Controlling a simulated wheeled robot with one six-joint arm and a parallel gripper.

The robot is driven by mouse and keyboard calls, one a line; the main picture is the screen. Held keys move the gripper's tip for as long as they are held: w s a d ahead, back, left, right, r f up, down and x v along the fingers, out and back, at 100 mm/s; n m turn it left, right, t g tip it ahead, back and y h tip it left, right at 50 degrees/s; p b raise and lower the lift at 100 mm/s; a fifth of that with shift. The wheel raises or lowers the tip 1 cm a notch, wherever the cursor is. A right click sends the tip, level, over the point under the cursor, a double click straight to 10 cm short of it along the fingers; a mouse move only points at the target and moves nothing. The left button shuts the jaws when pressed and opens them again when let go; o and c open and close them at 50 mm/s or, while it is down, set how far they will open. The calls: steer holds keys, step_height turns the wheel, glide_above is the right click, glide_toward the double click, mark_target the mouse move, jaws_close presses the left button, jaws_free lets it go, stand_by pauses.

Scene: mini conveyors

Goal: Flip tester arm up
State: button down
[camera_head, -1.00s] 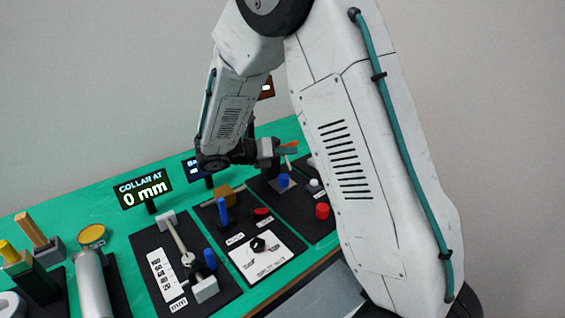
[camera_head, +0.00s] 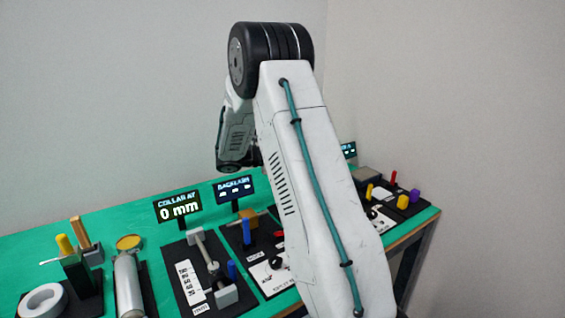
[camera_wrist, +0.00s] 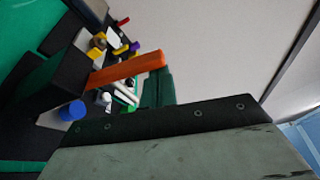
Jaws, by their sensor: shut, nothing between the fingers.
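An orange bar (camera_wrist: 127,71) reaches across the wrist view above a grey block with a blue cylinder (camera_wrist: 72,111); it looks like the tester arm, but I cannot be sure. It slopes slightly up to the right. My gripper (camera_wrist: 159,90) is shut and empty. I cannot tell whether the tips touch the bar. In the head view my arm hides the gripper and the bar.
The green bench (camera_head: 90,238) carries several black stations. A "COLLAR AT 0 mm" display (camera_head: 179,206) and a "BACKLASH" display (camera_head: 234,189) stand along its back. A white ring (camera_head: 43,300) lies at left. Red, yellow and purple (camera_head: 415,195) pieces stand at the right end.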

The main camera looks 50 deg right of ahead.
steer(key=shift+w+d+r, duration=0.1)
steer(key=shift+w+r, duration=0.05)
steer(key=shift+w, duration=0.55)
steer(key=shift+w, duration=0.1)
